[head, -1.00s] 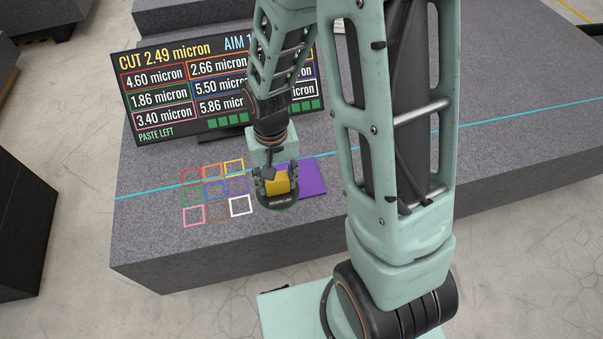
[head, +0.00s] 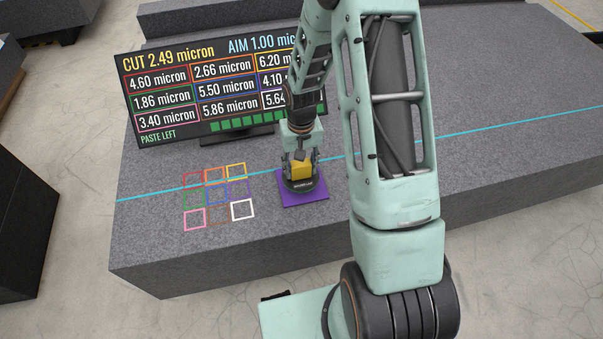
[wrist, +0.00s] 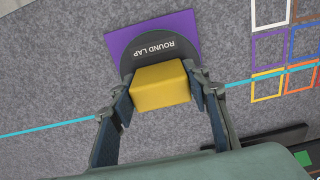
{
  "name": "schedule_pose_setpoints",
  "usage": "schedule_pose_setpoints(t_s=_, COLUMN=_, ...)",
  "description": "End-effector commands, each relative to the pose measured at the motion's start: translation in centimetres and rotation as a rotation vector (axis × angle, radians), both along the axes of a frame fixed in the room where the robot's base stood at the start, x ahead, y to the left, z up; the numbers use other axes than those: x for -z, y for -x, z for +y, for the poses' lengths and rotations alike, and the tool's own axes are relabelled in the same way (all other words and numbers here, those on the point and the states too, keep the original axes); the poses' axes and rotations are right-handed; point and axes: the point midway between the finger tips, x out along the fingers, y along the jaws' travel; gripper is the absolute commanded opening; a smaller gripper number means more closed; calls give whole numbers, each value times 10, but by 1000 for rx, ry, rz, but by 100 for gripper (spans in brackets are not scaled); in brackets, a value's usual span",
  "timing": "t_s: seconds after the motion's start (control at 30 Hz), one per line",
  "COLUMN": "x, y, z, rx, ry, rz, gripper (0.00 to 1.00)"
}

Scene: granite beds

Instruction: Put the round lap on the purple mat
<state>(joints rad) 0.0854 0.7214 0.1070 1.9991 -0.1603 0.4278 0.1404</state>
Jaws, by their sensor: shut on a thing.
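The round lap is a dark disc (head: 303,189) marked "ROUND LAP" with a yellow block handle (head: 301,171). My gripper (head: 300,166) is shut on the yellow handle, one finger on each side. In the wrist view the handle (wrist: 161,85) sits between the fingers, and the disc (wrist: 150,50) shows beyond it. The purple mat (head: 310,201) lies flat on the granite. In the head view the disc appears over the mat; in the wrist view it overlaps the mat (wrist: 127,37) with its near part past the mat's edge. I cannot tell whether the disc touches it.
Coloured square outlines (head: 216,196) are marked on the granite bed (head: 150,235) left of the mat. A black display board (head: 215,90) with micron values stands behind. A cyan line (head: 480,126) crosses the bed. The granite right of the mat is partly hidden by my arm.

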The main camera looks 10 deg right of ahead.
Motion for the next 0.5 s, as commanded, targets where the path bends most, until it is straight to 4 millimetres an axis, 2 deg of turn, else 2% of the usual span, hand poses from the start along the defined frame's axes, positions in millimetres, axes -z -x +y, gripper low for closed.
schedule_pose_setpoints(t_s=0.07, x=7, y=-6, z=-4, rx=3, ry=0, rz=-3, gripper=14)
schedule_pose_setpoints(t_s=0.23, x=31, y=-4, z=-3, rx=0, ry=0, rz=0, gripper=14)
schedule_pose_setpoints(t_s=0.5, x=35, y=-5, z=-3, rx=1, ry=0, rz=-4, gripper=14)
